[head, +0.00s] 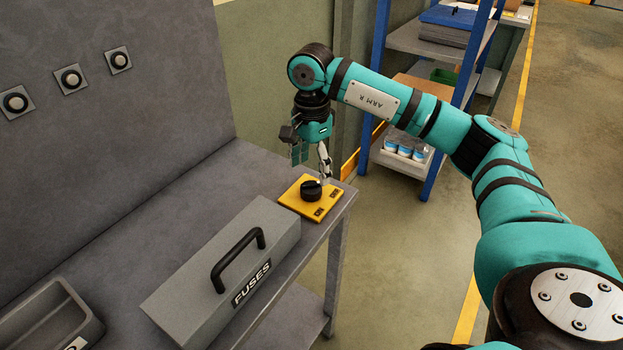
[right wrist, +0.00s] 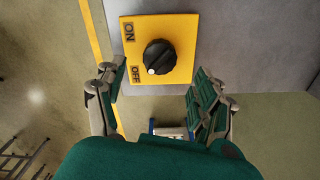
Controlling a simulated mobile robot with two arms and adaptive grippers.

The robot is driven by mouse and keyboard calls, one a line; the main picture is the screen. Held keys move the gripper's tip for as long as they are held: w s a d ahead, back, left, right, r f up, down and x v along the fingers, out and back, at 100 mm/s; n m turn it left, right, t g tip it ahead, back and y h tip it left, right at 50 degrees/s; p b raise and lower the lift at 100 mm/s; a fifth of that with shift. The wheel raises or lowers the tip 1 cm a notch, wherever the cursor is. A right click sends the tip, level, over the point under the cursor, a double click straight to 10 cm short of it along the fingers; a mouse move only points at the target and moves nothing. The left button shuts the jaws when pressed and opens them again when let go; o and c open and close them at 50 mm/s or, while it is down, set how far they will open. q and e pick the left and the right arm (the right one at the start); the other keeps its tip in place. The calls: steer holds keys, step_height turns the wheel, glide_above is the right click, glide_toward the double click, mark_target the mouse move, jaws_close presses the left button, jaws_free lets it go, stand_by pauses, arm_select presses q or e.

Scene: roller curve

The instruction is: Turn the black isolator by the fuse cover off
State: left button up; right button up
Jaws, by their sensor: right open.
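The black isolator knob (head: 311,190) sits on a yellow plate (head: 291,199) near the bench's right edge, beyond the fuse cover. In the right wrist view the knob (right wrist: 160,54) shows a white mark at its lower left, nearer the OFF label than the ON label. The grey fuse cover (head: 180,294), lettered FUSES with a black handle, lies on the bench. My right gripper (head: 313,168) is open just above the knob; in the wrist view its fingers (right wrist: 159,84) are apart with nothing between them. My left gripper is out of view.
A grey tray (head: 82,318) sits at the bench's lower left. A blue-framed shelf (head: 433,180) stands beyond the bench. Bare bench top lies between cover and panel.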

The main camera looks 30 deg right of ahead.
mark_target(311, 183)
step_height(311, 183, up, 7)
steer(key=shift+f, duration=0.15)
stand_by(0.6)
